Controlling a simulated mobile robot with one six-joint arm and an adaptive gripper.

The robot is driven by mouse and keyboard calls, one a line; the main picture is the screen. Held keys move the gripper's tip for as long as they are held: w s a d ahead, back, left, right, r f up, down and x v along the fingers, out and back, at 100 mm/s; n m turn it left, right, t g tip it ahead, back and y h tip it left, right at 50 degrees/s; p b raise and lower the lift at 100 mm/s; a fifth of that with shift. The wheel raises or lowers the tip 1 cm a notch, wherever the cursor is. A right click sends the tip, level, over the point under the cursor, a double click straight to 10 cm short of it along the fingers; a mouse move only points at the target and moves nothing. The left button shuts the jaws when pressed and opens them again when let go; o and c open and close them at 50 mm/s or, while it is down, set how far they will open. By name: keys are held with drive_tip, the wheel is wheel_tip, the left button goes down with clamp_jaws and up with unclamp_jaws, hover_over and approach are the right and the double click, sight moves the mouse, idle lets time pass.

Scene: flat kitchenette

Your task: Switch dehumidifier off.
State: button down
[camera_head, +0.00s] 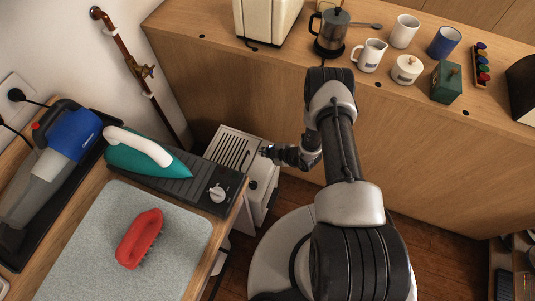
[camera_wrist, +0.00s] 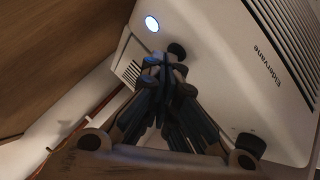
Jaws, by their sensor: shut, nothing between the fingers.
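The dehumidifier (camera_head: 262,182) is a white box with a slatted top, standing low between the counter and the ironing surface. In the wrist view its pale face (camera_wrist: 235,75) fills the right, tilted, with the name "Eldervane" and dark slats. A round light (camera_wrist: 152,24) glows bluish white near its edge. My gripper (camera_head: 266,153) is beside the dehumidifier's upper part in the head view. In the wrist view its closed fingertips (camera_wrist: 164,62) are below the light, apart from it in the picture. A dark round part (camera_wrist: 177,50) shows beside the fingertips. I cannot tell whether the fingers touch the face.
A dark unit with a white dial (camera_head: 217,194) and a green iron (camera_head: 140,153) stand close left of the dehumidifier. A red brush (camera_head: 139,238) lies on the grey pad (camera_head: 75,235). The wooden counter (camera_head: 215,55) rises behind, bearing a French press (camera_head: 332,30) and mugs.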

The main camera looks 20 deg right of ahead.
idle(0.4)
drive_tip(key=shift+r+p, duration=0.3)
drive_tip(key=shift+r, duration=0.25)
wheel_tip(320, 180, up, 6)
drive_tip(key=p, duration=0.4)
idle(0.5)
